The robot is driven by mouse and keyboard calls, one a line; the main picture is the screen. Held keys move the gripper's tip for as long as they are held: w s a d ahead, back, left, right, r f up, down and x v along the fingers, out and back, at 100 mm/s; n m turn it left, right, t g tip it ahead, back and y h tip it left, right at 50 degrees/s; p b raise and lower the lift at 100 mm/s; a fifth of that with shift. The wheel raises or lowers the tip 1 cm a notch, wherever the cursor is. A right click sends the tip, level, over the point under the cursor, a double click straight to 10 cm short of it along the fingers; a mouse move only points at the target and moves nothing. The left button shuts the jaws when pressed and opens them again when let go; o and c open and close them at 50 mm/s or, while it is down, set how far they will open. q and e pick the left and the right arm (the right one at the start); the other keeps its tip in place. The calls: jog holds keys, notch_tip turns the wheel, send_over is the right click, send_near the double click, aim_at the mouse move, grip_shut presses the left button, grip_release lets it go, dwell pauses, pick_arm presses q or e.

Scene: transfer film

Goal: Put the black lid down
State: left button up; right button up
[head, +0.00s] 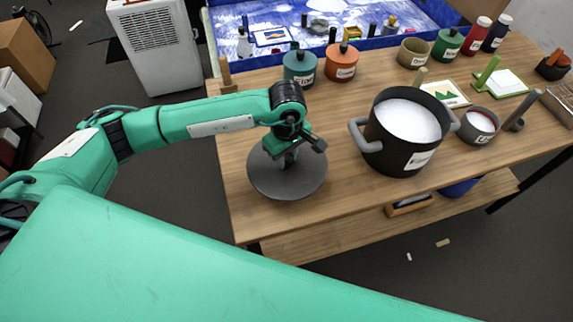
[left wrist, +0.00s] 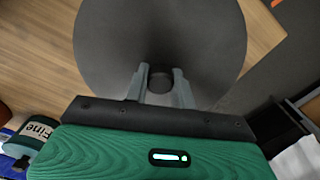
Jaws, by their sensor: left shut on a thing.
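The black lid (head: 262,180) is a dark round disc at the left end of the wooden table in the head view. It fills the upper middle of the left wrist view (left wrist: 205,38). My left gripper (head: 290,157) is above the lid's centre, its two fingers closed around the lid's small knob, which also shows between the fingertips (left wrist: 160,82). The lid looks level; whether it touches the table or hovers just above it, I cannot tell. A black pot (head: 388,158) with white contents stands uncovered to the right of the lid. My right gripper is not in view.
A teal pot (head: 300,73) and an orange pot (head: 341,68) stand behind the lid. A smaller grey pot (head: 478,130) is right of the black pot. A blue-edged tray (head: 222,20) lies at the back. The table's front left edge is close to the lid.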

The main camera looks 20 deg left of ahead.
aim_at(287, 164)
pick_arm(q)
notch_tip(287, 164, down, 2)
jog(key=shift+f, duration=0.1)
jog(key=shift+f+p, duration=0.45)
jog(key=shift+f, duration=0.15)
notch_tip(287, 164, down, 3)
jog(key=shift+f+p, duration=0.15)
jog(key=shift+p, duration=0.4)
jog(key=shift+f, duration=0.1)
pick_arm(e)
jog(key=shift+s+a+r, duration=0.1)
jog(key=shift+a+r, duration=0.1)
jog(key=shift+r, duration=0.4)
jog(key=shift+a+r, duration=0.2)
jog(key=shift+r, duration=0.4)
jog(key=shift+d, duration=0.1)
pick_arm(q)
jog(key=shift+f, duration=0.15)
jog(key=o, duration=1)
jog(key=shift+c, duration=0.2)
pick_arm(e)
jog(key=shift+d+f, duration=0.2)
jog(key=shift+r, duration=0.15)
